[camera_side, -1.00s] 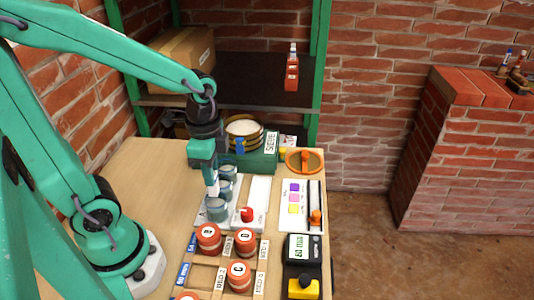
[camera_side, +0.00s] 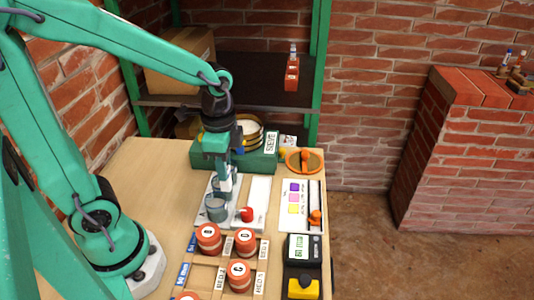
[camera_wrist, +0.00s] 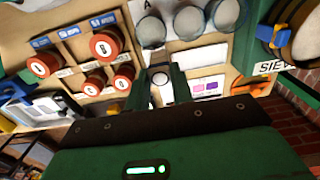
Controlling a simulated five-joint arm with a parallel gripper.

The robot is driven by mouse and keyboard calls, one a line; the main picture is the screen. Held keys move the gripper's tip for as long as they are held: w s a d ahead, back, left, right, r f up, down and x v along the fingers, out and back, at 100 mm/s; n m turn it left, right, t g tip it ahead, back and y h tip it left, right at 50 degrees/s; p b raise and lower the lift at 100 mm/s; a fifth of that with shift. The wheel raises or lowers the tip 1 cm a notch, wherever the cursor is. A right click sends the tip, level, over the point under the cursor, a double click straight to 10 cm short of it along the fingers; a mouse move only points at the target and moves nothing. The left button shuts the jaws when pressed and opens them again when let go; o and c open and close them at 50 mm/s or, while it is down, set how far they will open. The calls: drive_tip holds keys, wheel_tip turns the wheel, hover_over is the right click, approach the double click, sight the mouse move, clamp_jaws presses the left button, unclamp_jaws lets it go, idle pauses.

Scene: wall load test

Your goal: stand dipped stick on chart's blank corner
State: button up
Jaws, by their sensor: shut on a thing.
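The chart (camera_side: 290,224) is a white card with purple, pink and yellow squares, lying right of the white tile; its lower part looks bare. It also shows in the wrist view (camera_wrist: 210,88) with pink and purple squares. My gripper (camera_side: 226,186) is above the table beside the glass jars, left of the chart. In the wrist view my gripper (camera_wrist: 159,86) is shut on the stick (camera_wrist: 160,78), seen nearly end-on as a small pale round shape between the fingers. The stick's lower end and any colour on it cannot be made out.
Glass jars (camera_side: 215,208) stand close to the gripper. A red-capped item (camera_side: 247,214) sits by a white tile (camera_side: 260,193). Red lettered weights (camera_side: 246,237), a dark meter (camera_side: 302,248), a green sieve box (camera_side: 262,163) and an orange dish (camera_side: 304,168) surround the work.

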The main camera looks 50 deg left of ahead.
drive_tip(key=w+d+f, duration=0.3)
drive_tip(key=w+d, duration=0.8)
drive_tip(key=shift+w+d, duration=0.25)
drive_tip(key=shift+w, duration=0.05)
drive_tip(key=shift+f, duration=0.15)
drive_tip(key=shift+f, duration=2.95)
drive_tip(key=shift+f, duration=0.25)
drive_tip(key=o, duration=0.8)
drive_tip(key=shift+o, duration=0.2)
drive_tip(key=shift+c, duration=0.9)
drive_tip(key=shift+r, duration=0.2)
